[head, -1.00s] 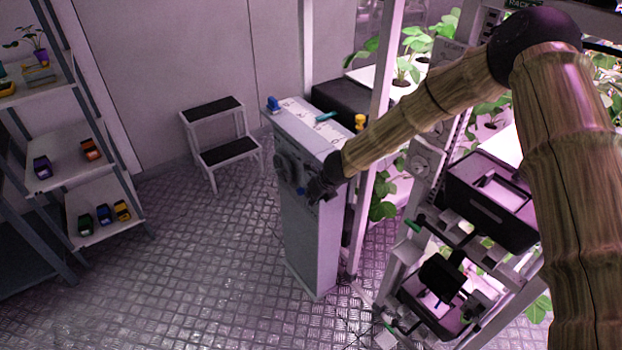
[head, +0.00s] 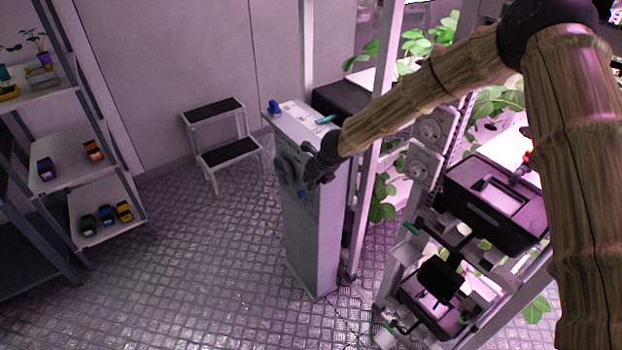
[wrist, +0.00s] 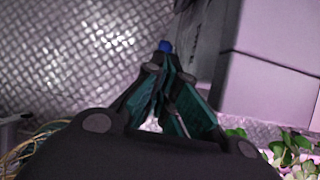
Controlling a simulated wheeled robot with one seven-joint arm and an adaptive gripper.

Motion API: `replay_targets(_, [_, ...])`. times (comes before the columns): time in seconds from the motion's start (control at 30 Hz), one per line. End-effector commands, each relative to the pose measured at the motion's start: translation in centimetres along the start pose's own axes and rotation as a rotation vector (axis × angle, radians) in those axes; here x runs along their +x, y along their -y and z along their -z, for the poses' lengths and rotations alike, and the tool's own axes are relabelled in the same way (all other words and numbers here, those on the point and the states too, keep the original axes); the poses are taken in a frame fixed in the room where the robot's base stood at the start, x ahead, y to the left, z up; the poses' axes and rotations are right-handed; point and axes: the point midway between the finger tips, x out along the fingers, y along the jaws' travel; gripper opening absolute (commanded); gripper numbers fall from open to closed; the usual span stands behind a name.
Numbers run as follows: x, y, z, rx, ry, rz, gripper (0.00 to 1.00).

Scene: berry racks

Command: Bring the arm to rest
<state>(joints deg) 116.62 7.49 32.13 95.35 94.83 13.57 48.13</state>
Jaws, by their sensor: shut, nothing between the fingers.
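My gripper (head: 318,177) hangs at the end of my brown, bamboo-like arm, in front of the upper part of a grey cabinet (head: 314,235) in the head view. In the wrist view my gripper (wrist: 163,75) points away over the patterned metal floor, its dark green fingers drawn together at the tips with nothing held. A small blue part (wrist: 166,46) shows just beyond the fingertips. I cannot tell whether the gripper touches the cabinet.
A plant rack with black boxes (head: 485,205) stands at the right, close under my arm. A two-step stool (head: 228,155) stands behind, by the wall. A shelf with small coloured items (head: 100,225) is at the left. The floor (head: 190,270) between is clear.

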Motion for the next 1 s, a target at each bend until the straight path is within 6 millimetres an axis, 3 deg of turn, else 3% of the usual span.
replay_targets(0.23, [0.1,0.0,0.4,-0.010,-0.006,0.001,0.00])
replay_targets(0.37, [1.0,0.0,3.2,-0.084,-0.045,0.011,0.00])
replay_targets(0.47, [2.0,0.1,7.4,-0.211,-0.105,0.024,0.00])
replay_targets(0.7, [3.8,0.4,21.1,-0.649,-0.289,0.021,0.00])
replay_targets(1.0, [2.3,0.0,38.4,-1.283,-0.471,-0.101,0.00])
